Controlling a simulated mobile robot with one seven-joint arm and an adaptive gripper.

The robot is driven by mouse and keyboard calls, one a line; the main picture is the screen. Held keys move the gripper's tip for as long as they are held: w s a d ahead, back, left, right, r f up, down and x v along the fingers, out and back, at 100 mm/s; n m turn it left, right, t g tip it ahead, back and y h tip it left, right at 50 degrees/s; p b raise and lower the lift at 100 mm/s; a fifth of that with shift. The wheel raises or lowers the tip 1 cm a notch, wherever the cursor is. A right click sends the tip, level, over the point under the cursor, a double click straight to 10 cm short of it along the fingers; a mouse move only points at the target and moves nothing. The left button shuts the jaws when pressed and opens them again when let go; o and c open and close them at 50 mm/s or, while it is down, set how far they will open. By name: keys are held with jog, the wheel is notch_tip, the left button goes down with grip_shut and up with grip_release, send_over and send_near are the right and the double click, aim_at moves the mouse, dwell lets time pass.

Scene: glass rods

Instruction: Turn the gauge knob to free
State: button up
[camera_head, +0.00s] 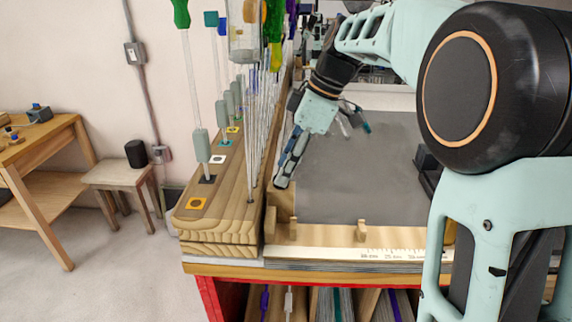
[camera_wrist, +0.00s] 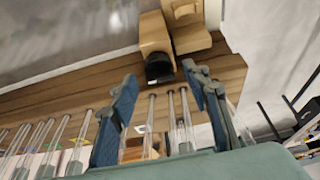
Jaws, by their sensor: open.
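My gripper (camera_head: 281,184) reaches down at the left edge of the grey work surface, close to the wooden rod rack. In the wrist view its two blue-grey fingers (camera_wrist: 160,74) are spread apart with nothing held. A dark, short round piece (camera_wrist: 159,68), which looks like the gauge knob, sits against a wooden block (camera_wrist: 153,32) and appears between the fingertips. I cannot tell how far it lies from them or which setting it is at. In the head view I cannot make out the knob; my gripper may cover it.
The wooden rack (camera_head: 226,205) holds several upright glass rods, close to my gripper's left. The grey surface (camera_head: 358,170) is mostly clear. A scale strip (camera_head: 350,254) with mm marks runs along the front edge, near small wooden blocks (camera_head: 361,230). A stool (camera_head: 122,174) stands left.

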jog(key=c, duration=1.2)
jog(key=shift+o, duration=0.2)
jog(key=shift+m+b, duration=0.3)
jog(key=m+b, duration=0.1)
jog(key=m+t+b, duration=0.1)
jog(key=m, duration=0.1)
jog(key=shift+s+m+t, duration=0.25)
jog(key=shift+m+t, duration=0.05)
jog(key=m+t+h, duration=0.1)
jog(key=m, duration=0.2)
jog(key=shift+s+a+m+b, duration=0.1)
jog(key=shift+a+m+b, duration=0.05)
jog(key=shift+m+b, duration=0.25)
jog(key=m, duration=0.2)
jog(key=m+t+h, duration=0.1)
jog(key=m, duration=0.1)
jog(key=shift+s+a+r+h, duration=0.1)
jog(key=shift+a+h, duration=0.1)
jog(key=shift+h, duration=0.1)
jog(key=shift+a+m+t+h+p, duration=0.1)
jog(key=shift+m+t+h+p, duration=0.45)
jog(key=shift+m, duration=1.55)
jog(key=shift+h, duration=0.25)
